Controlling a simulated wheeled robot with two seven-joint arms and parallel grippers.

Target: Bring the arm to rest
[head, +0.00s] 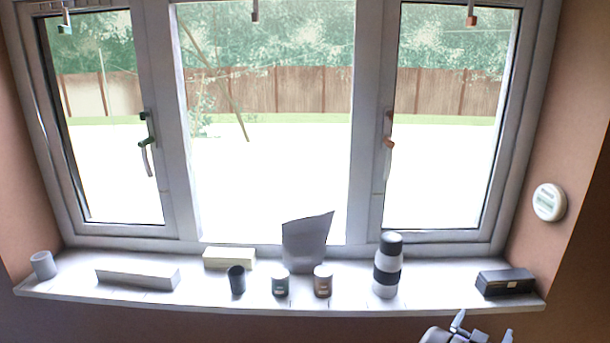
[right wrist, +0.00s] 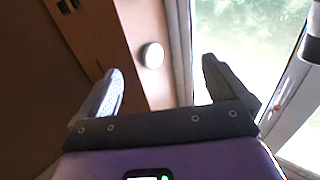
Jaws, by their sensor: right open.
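My right gripper (head: 482,328) shows at the bottom right of the head view, below the front edge of the window sill. Its two fingers stand apart with nothing between them. In the right wrist view the same gripper (right wrist: 165,85) is open and empty, with the wall and window frame beyond it. It touches nothing that I can see. My left gripper is not in the head view.
The sill (head: 350,305) holds a white-and-black bottle (head: 387,266), a black box (head: 505,282), two small jars (head: 280,282), a dark cup (head: 236,280), a grey sheet-like thing (head: 306,242), pale blocks (head: 138,277) and a grey cup (head: 43,265). A round white device (head: 549,202) is on the right wall.

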